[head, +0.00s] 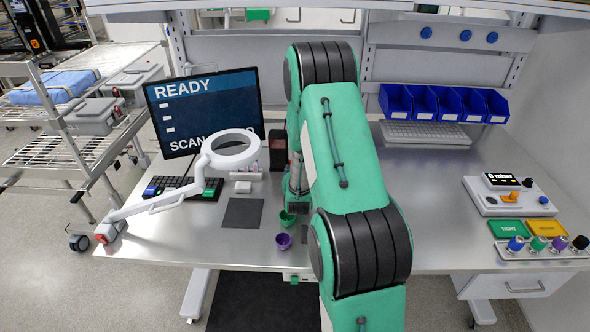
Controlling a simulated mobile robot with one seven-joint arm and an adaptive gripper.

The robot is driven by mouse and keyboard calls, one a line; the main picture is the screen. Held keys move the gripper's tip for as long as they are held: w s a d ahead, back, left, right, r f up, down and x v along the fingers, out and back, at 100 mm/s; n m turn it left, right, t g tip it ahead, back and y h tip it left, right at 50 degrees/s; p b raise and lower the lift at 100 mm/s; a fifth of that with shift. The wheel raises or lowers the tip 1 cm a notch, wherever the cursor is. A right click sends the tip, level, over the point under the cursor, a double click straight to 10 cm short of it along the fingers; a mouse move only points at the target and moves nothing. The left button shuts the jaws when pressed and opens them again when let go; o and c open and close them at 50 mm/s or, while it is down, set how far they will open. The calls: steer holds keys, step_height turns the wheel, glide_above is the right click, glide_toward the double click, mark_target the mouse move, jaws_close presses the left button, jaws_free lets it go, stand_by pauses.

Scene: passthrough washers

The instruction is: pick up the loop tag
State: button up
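I cannot make out a loop tag in the head view; it may be hidden behind my arm or too small to tell. My green and black arm rises across the middle of the view and bends down over the bench. A slim grey part of it shows at its left edge, above the worktop. My gripper's fingers are hidden or too small to read there, so I cannot tell whether they are open or shut. A green cup (287,218) and a purple cup (283,241) stand on the worktop just left of my arm.
The worktop (440,215) is clear right of my arm. A ring lamp (232,150), monitor (205,105), keyboard (183,189) and dark mat (242,212) are left. Blue bins (440,103) hang behind. A gauge unit (505,195) and knob rack (540,250) stand far right.

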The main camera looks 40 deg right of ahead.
steer(key=shift+w+d+f, duration=0.1)
steer(key=shift+w+d, duration=0.15)
stand_by(0.4)
jaws_close()
